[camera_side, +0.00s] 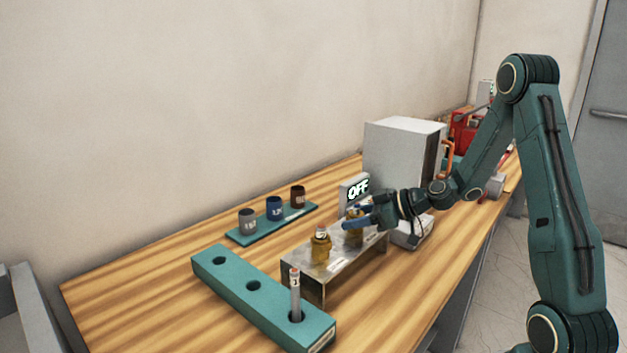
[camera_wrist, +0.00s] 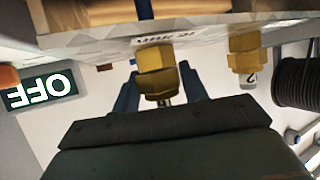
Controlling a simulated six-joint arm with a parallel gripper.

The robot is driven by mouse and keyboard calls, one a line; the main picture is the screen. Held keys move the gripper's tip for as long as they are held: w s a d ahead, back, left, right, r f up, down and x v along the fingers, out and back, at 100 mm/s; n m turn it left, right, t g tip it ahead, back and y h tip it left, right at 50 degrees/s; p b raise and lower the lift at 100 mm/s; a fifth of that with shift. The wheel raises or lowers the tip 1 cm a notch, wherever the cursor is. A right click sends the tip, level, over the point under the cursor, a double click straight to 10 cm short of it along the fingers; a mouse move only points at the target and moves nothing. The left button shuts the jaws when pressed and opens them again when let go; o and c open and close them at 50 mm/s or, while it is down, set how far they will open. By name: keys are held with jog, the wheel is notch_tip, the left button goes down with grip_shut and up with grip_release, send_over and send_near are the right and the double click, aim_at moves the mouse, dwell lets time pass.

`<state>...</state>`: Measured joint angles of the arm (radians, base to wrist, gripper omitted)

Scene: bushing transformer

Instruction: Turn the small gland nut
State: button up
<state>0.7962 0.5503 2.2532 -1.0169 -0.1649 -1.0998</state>
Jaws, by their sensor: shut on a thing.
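A metal box (camera_side: 330,268) carries two brass glands on its top. My gripper (camera_side: 357,219) is at the far gland (camera_side: 354,236), with its blue fingers around the upper part. In the wrist view, my gripper's fingers (camera_wrist: 160,84) stand on both sides of this brass gland nut (camera_wrist: 156,84) and are shut on it. The finger contact is partly hidden. The other gland (camera_side: 320,250) stands free nearer the side camera, with a pale plug in its top; it also shows in the wrist view (camera_wrist: 244,58). I cannot tell from size which nut is smaller.
A lit "OFF" display (camera_side: 357,189) stands behind the box. A teal rack (camera_side: 235,279) holds one grey rod (camera_side: 295,290) in front. A teal strip (camera_side: 262,231) bears three small cups at the back. A white cabinet (camera_side: 395,150) stands behind my wrist.

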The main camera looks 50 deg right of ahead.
jog(key=shift+n+g+y, duration=0.4)
jog(key=shift+n+y, duration=0.7)
jog(key=shift+g, duration=0.3)
jog(key=o, duration=1.7)
jog(key=shift+o, duration=0.2)
jog(key=shift+v, duration=3)
jog(key=shift+d, duration=0.1)
